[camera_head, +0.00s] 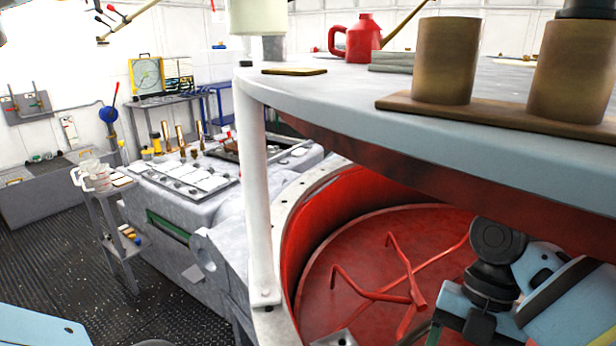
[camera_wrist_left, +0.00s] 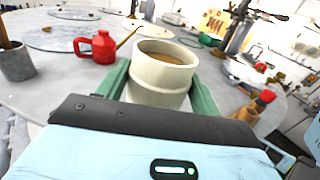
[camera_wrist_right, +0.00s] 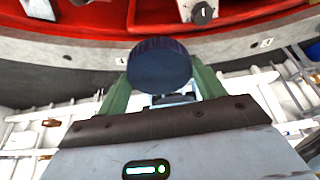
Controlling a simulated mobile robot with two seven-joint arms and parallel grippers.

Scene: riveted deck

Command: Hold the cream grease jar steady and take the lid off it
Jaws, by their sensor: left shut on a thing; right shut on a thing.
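The cream grease jar (camera_wrist_left: 158,75) is upright between the green fingers of my left gripper (camera_wrist_left: 160,82), which is shut on its sides. Its mouth is open and brownish contents show inside. In the head view a cream cylinder that looks like the jar (camera_head: 257,17) is cut off by the top edge. A dark round lid (camera_wrist_right: 159,64) with a ribbed rim is between the fingers of my right gripper (camera_wrist_right: 158,84), which is shut on it. The lid is apart from the jar. The fingertips are partly hidden behind the lid.
The grey round tabletop (camera_head: 340,92) carries a red oil can (camera_head: 360,38) and brown cylinders (camera_head: 447,60) on a brown base. Below it is an open red drum (camera_head: 390,250) with red bars. A cluttered bench (camera_head: 170,200) and small cart (camera_head: 115,225) stand left.

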